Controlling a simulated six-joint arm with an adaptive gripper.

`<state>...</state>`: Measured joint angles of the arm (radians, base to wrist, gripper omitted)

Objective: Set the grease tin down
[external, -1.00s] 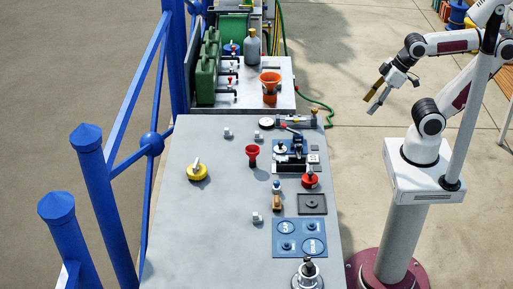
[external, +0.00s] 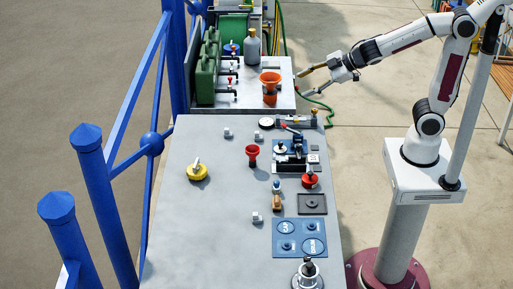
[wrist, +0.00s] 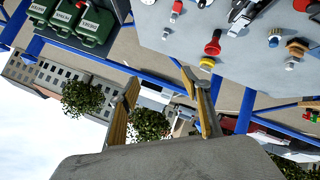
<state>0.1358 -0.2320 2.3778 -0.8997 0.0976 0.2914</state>
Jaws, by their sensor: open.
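My gripper (external: 302,84) is open and empty, in the air near the right edge of the rear bench. In the wrist view its two tan-padded fingers (wrist: 155,78) stand apart with nothing between them. I cannot identify the grease tin with certainty. A small round, flat, pale-topped tin (external: 266,123) lies at the far edge of the grey worktop (external: 210,235), and it may be the grease tin. It is apart from my gripper, to its lower left in the external view.
Green cans (external: 207,75), a grey bottle (external: 252,45) and an orange bucket (external: 270,86) stand on the rear bench. The worktop's left front is clear.

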